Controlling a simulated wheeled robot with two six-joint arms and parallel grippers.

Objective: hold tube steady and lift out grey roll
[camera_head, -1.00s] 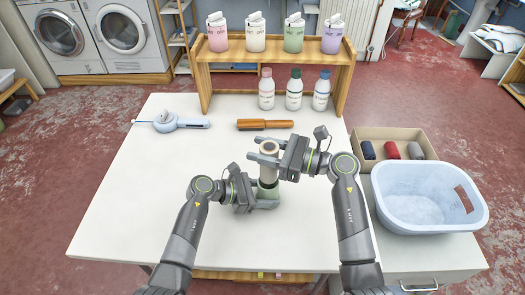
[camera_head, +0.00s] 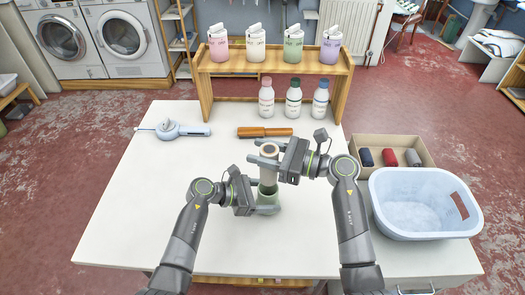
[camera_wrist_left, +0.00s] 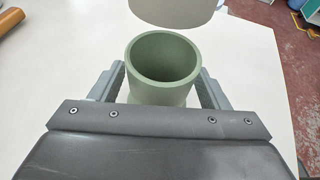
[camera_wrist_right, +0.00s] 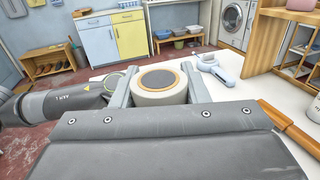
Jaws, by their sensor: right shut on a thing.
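The green tube (camera_head: 267,196) stands on the white table, between the two fingers of my left gripper (camera_wrist_left: 163,88). In the left wrist view the tube (camera_wrist_left: 163,62) is open at the top and its visible inside is empty. I cannot tell whether both fingers press on it. The grey roll (camera_head: 268,166) is upright above the tube, shut in my right gripper (camera_wrist_right: 160,88). In the left wrist view the roll's lower end (camera_wrist_left: 172,12) is clear of the tube's rim. In the right wrist view the roll's top (camera_wrist_right: 158,79) shows a brownish ring around a dark core.
Several bottles stand at the wooden shelf (camera_head: 274,68). A box of rolls (camera_head: 432,160) and a blue basin (camera_head: 425,205) are at the right.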

